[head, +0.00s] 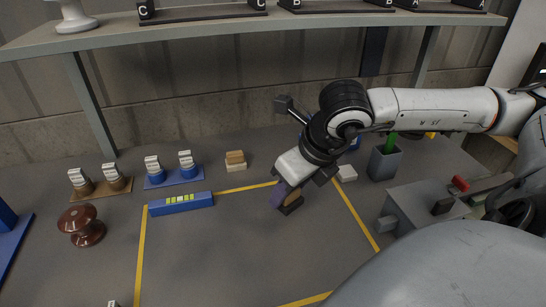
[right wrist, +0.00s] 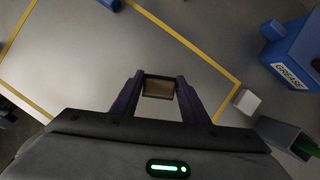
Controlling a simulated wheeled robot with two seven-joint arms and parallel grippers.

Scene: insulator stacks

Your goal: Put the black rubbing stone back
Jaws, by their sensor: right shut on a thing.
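My right gripper (head: 287,200) comes in from the right and hangs above the grey table, near the top edge of the yellow-taped area. Its fingers are shut on a small dark block, the black rubbing stone (head: 293,204). In the right wrist view the stone (right wrist: 158,89) sits between the two fingertips of the gripper (right wrist: 158,92), and its face looks brownish. Whether it touches the table is hard to tell. A tan block (head: 235,155) lies on a cream block (head: 236,164) left of the gripper. My left gripper is out of view.
A white block (head: 346,173) and a grey bin (head: 384,163) stand right of the gripper. A blue GREASE box (right wrist: 292,58) is behind. A blue bar (head: 181,203), blue stand (head: 174,179) and brown insulator (head: 81,226) are left. The taped area (head: 240,250) is mostly clear.

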